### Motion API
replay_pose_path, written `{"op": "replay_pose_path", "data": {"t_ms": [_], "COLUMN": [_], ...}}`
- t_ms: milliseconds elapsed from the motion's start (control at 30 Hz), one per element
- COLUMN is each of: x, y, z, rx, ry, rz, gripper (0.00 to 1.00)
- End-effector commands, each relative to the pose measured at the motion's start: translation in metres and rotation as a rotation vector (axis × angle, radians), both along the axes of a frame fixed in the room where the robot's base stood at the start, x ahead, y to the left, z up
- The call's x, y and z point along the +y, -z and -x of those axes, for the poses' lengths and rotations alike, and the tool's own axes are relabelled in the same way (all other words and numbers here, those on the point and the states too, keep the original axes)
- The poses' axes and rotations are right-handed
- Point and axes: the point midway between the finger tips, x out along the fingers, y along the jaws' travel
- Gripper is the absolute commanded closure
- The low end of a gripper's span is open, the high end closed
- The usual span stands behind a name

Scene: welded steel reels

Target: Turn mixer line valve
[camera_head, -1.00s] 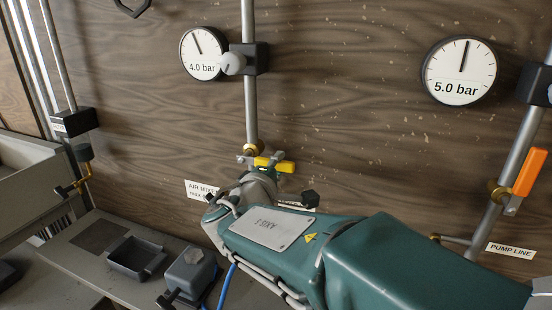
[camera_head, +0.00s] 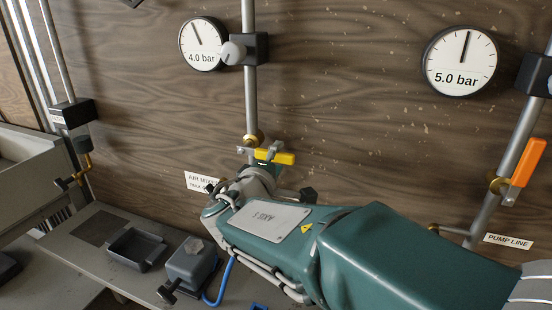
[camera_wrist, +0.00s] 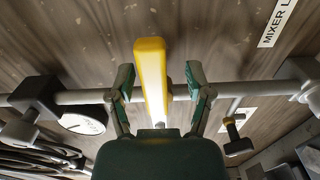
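The yellow valve handle (camera_head: 276,157) sits on a brass fitting (camera_head: 252,140) on the vertical pipe in the middle of the head view. It sticks out sideways to the right there. In the wrist view the yellow handle (camera_wrist: 151,78) lies lengthwise between the two fingers of my gripper (camera_wrist: 159,82). The fingers are open, one on each side of it, with a visible gap on both sides. In the head view my arm hides most of the gripper. A label reading "MIXER L", cut off by the frame edge (camera_wrist: 277,22), shows in the wrist view.
A 4.0 bar gauge (camera_head: 203,44) is above the handle; a 5.0 bar gauge (camera_head: 459,61) is at right. An orange handle (camera_head: 527,162) is on the pump line pipe. A grey bench with an open tray (camera_head: 136,250) and a grey box (camera_head: 192,262) is lower left.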

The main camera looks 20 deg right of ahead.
Motion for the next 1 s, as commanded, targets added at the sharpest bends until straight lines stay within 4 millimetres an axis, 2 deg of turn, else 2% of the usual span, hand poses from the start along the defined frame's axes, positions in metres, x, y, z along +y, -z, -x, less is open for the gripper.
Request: {"op": "replay_pose_path", "data": {"t_ms": [267,800,1000], "x": [0.006,0.062,0.072], "y": [-0.002,0.0,0.0], "z": [0.007,0.081,0.095], "rx": [-0.004,-0.001,0.0], "ry": [-0.003,-0.005,-0.002], "rz": [-0.001,0.002,0.001], "gripper": [0.34,0.34,0.34]}}
